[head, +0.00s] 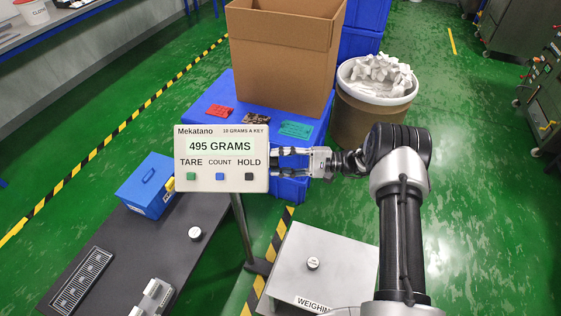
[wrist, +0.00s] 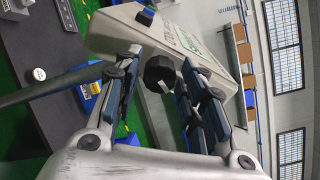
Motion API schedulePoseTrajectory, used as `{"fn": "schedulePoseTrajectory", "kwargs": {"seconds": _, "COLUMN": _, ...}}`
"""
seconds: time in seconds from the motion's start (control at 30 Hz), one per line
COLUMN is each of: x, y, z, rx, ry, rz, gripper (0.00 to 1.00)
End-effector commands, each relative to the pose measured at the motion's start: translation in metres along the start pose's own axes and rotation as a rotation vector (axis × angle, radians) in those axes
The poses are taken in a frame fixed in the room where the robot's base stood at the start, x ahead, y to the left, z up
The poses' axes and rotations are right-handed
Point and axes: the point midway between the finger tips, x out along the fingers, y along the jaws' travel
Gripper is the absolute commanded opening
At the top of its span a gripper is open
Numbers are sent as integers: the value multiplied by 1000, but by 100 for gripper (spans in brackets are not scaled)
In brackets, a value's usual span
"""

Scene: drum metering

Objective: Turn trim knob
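The weighing display (head: 221,158) is a pale box on a post, reading 495 GRAMS, with green, blue and black keys under TARE, COUNT and HOLD. My gripper (head: 282,160) is at its right side in the head view. In the wrist view, a black faceted knob (wrist: 159,73), seemingly the trim knob, is on the side of the display housing (wrist: 125,30). The open fingers of my gripper (wrist: 160,66) stand on either side of the knob, with gaps visible. I cannot tell how deep the knob sits between them. The knob cannot be made out in the head view.
A dark bench (head: 150,240) with a blue box (head: 146,186) is at left. Behind are a cardboard carton (head: 280,60), a blue crate (head: 222,92) and a drum of white pieces (head: 375,110).

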Motion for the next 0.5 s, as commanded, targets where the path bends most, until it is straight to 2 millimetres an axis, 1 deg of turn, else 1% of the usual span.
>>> {"fn": "schedulePoseTrajectory", "kwargs": {"seconds": 0.03, "x": 0, "y": 0, "z": 0, "rx": 0, "ry": 0, "rz": 0, "gripper": 32}}
{"fn": "schedulePoseTrajectory", "kwargs": {"seconds": 0.4, "x": 0, "y": 0, "z": 0, "rx": 0, "ry": 0, "rz": 0, "gripper": 7}}
{"fn": "schedulePoseTrajectory", "kwargs": {"seconds": 0.5, "x": 0, "y": 0, "z": 0, "rx": 0, "ry": 0, "rz": 0, "gripper": 2}}
